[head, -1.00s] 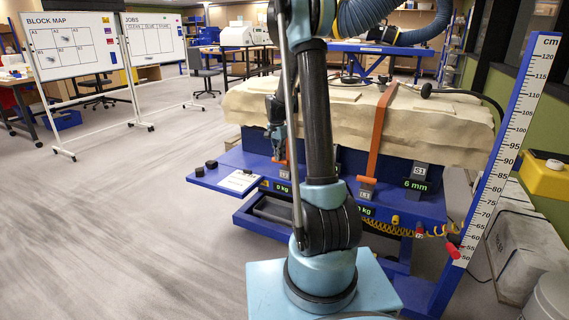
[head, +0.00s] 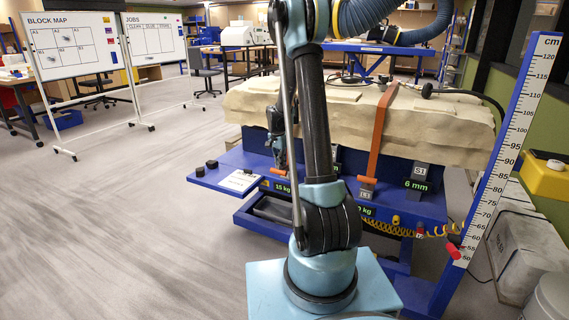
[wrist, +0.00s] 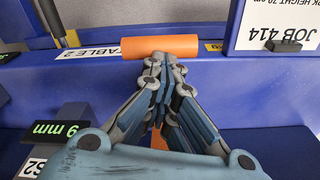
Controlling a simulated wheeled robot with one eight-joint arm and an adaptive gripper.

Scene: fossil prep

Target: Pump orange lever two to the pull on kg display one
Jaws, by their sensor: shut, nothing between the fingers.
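In the wrist view an orange cylindrical bar (wrist: 160,46), which looks like a lever grip, lies across just beyond the shut fingertips of my gripper (wrist: 162,60). I cannot tell whether they touch. A left green kg display (head: 283,188) reads about 15 kg. A right kg display (head: 366,210) is partly hidden and seems to read 0 kg. Which is display one is not legible.
A pale block (head: 430,122) lies strapped on the blue table. An orange strap (head: 380,135) runs down its front. A clipboard (head: 240,181) lies on the left wing. S1 shows 6 mm (head: 416,185); a 9 mm readout (wrist: 60,130) is left of my gripper. Floor at left is clear.

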